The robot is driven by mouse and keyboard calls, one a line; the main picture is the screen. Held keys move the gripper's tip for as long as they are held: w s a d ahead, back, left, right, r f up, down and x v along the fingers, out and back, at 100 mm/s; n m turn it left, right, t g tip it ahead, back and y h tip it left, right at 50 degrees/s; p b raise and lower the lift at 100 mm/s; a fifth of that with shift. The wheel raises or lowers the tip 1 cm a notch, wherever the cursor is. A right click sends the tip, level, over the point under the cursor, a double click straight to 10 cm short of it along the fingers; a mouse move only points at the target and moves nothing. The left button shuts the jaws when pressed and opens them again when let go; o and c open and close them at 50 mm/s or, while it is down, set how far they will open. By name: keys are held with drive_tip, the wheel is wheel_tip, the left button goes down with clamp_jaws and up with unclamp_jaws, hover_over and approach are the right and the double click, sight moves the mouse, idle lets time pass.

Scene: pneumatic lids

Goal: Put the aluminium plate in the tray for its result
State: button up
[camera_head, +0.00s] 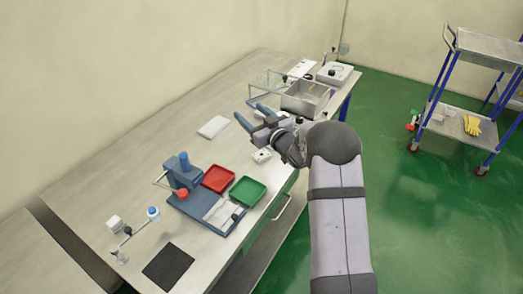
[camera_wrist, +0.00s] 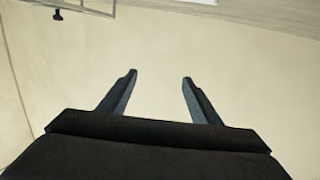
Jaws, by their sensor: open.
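My gripper (camera_head: 246,111) is open and empty above the bench, with its two fingers pointing to the upper left. In the wrist view the fingers (camera_wrist: 160,77) are spread with only a plain pale surface between them. A red tray (camera_head: 218,179) and a green tray (camera_head: 247,191) lie side by side nearer the front. A pale flat plate (camera_head: 213,127) lies on the bench to the lower left of my gripper. Another pale flat piece (camera_head: 222,213) sits on the blue press-like device (camera_head: 186,174). I cannot tell which of them is aluminium.
A dark mat (camera_head: 168,268) lies at the near end. The bench's left middle is clear.

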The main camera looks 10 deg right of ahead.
drive_tip(key=w+d+m+g+h, duration=0.3)
drive_tip(key=w+d+m+h, duration=0.4)
drive_tip(key=d+m, duration=0.7)
drive_tip(key=m+g+y, duration=0.3)
drive_tip(key=m+g, duration=0.6)
drive_tip(key=m, duration=1.3)
approach(262, 155)
drive_tip(key=shift+p+x, duration=1.85)
drive_tip(key=shift+x, duration=2.15)
drive_tip(key=shift+r, duration=0.1)
drive_tip(key=c, duration=1)
